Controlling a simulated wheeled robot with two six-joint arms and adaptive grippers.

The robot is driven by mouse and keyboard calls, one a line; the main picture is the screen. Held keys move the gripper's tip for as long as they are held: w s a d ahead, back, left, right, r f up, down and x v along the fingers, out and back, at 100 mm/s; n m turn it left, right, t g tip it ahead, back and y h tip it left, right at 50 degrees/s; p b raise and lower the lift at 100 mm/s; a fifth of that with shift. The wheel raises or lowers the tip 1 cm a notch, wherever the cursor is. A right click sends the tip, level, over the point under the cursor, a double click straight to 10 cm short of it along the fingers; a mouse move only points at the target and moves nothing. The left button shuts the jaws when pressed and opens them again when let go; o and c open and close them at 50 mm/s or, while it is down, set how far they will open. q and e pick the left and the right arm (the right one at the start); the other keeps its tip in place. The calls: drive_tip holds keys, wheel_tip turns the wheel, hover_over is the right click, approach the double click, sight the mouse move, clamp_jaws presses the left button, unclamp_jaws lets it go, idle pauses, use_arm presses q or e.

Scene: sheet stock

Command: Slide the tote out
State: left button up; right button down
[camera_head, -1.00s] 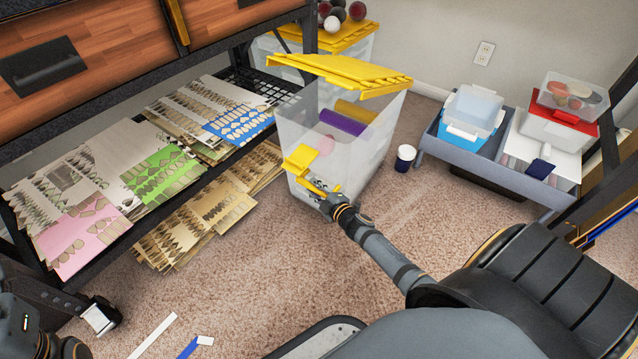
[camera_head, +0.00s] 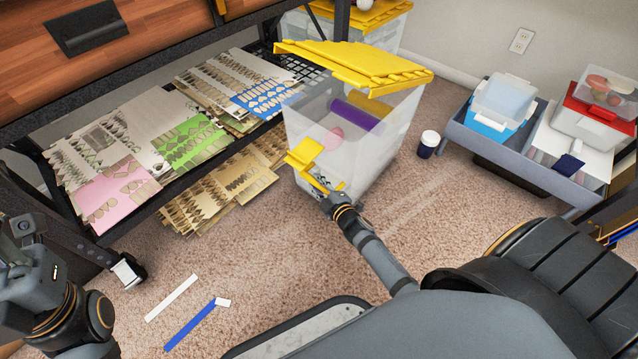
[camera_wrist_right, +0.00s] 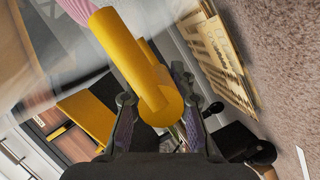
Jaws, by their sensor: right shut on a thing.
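The clear plastic tote (camera_head: 376,147) with a yellow lid (camera_head: 355,66) stands on the carpet beside the low shelf. A purple roll (camera_head: 355,116) and a pink round thing show inside it. A yellow handle (camera_head: 304,153) is on its near end. My right gripper (camera_head: 331,194) is at the near end, shut on the yellow handle. In the right wrist view the yellow handle (camera_wrist_right: 140,70) lies between its two fingers.
A low shelf holds patterned sheets (camera_head: 190,142) left of the tote. A second tote (camera_head: 385,33) stands behind. A dark cup (camera_head: 428,144) with a white lid stands close on the right, before a grey cart (camera_head: 560,176). White and blue strips lie on open carpet in front.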

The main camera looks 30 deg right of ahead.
drive_tip(key=c, duration=1.1)
unclamp_jaws()
drive_tip(key=shift+c, duration=0.2)
drive_tip(key=v, duration=1.2)
